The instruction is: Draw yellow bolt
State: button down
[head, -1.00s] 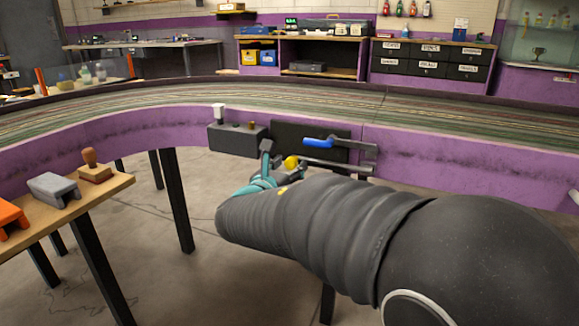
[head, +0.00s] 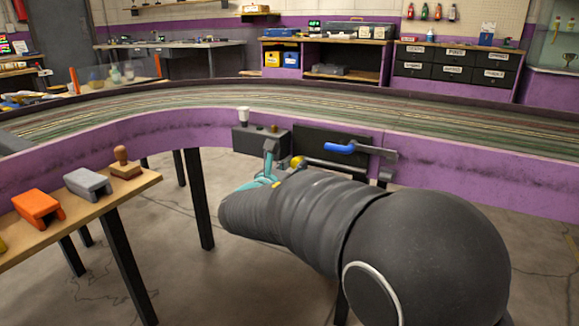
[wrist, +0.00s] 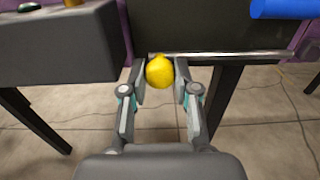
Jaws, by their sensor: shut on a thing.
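The yellow bolt's round knob (wrist: 160,71) sits between my two fingertips in the wrist view, and my gripper (wrist: 161,84) is shut on it. In the head view the yellow knob (head: 297,162) shows beside my gripper (head: 281,158), partly hidden by it. A grey metal rod (head: 338,165) runs right from the knob, below a dark panel (head: 312,147) on the purple track wall. The blue handle (head: 340,148) is above the rod and to its right; it also shows at the wrist view's top right (wrist: 285,8).
A dark box (head: 250,140) with a white knob is left of the panel, close to my gripper. A wooden bench (head: 120,192) at left holds an orange block (head: 38,203), a grey block (head: 88,184) and a stamp (head: 123,165). Dark legs stand under the track.

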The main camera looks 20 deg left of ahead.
jog(key=c, duration=0.9)
grip_release()
jog(key=shift+a, duration=0.3)
jog(key=shift+o, duration=0.2)
jog(key=shift+d, duration=0.1)
jog(key=shift+d, duration=0.1)
